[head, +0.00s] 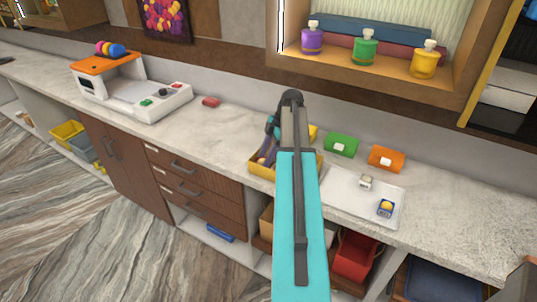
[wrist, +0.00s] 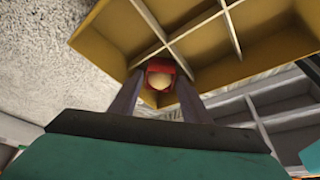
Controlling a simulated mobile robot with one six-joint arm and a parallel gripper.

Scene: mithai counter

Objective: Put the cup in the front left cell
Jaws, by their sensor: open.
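A small red cup with a pale yellow filling (wrist: 160,82) shows in the wrist view, between the two fingers of my gripper (wrist: 158,100). The jaws are open, with a finger on each side of the cup. The cup overlaps the dividers of a yellow box with several cells (wrist: 275,48); I cannot tell whether it rests on the cell floor. In the head view the yellow box (head: 258,172) stands on the counter, largely hidden behind my turquoise arm. My gripper (head: 268,142) shows dark beside the arm there, and the red cup is hidden.
A white tray (head: 345,203) right of the box holds a small white cup (head: 366,181) and a blue cup with yellow filling (head: 386,208). Green (head: 341,144) and orange (head: 386,158) boxes stand behind it.

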